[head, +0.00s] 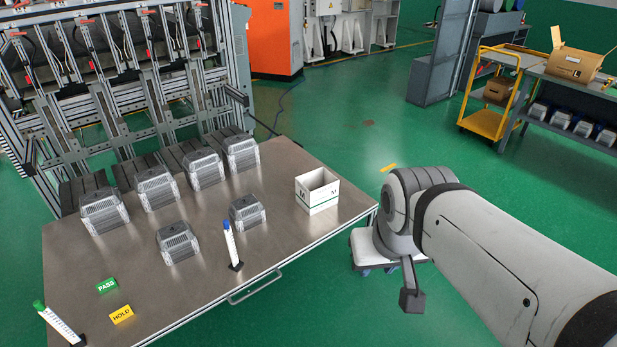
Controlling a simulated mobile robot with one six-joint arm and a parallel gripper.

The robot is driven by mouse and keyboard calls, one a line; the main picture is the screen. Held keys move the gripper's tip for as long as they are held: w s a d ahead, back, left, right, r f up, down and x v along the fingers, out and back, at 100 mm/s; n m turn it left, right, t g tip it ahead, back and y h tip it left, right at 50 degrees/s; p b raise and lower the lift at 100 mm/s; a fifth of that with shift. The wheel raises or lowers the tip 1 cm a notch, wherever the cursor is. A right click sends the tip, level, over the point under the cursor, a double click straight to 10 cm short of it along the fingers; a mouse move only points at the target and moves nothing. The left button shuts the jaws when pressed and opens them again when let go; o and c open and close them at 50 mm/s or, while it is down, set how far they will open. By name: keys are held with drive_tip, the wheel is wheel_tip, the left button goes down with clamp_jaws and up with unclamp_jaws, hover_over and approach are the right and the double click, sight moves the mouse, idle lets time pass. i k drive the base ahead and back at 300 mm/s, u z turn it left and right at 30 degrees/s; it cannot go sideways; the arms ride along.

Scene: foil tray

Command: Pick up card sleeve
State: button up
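An open-topped white card box with a thin green band (317,191), the only card sleeve-like thing I can make out, stands upright at the right end of the metal table (205,275). My grey arm reaches in from the lower right and ends just right of the table, apart from the box. A dark bracket with a block, perhaps part of my gripper (411,298), hangs below the arm's joint. The fingers cannot be made out, and nothing held is visible.
Several grey ribbed trays (156,187) sit along the table's back and middle. A white, blue-topped marker (229,241) stands near the front edge. A metal frame rack stands behind. Green floor is open behind the arm.

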sight(317, 191)
drive_tip(key=u, duration=0.1)
drive_tip(key=i, duration=2.1)
drive_tip(key=z, duration=0.65)
drive_tip(key=k, duration=0.8)
drive_tip(key=z, duration=0.2)
drive_tip(key=i, duration=0.8)
drive_tip(key=u, duration=0.05)
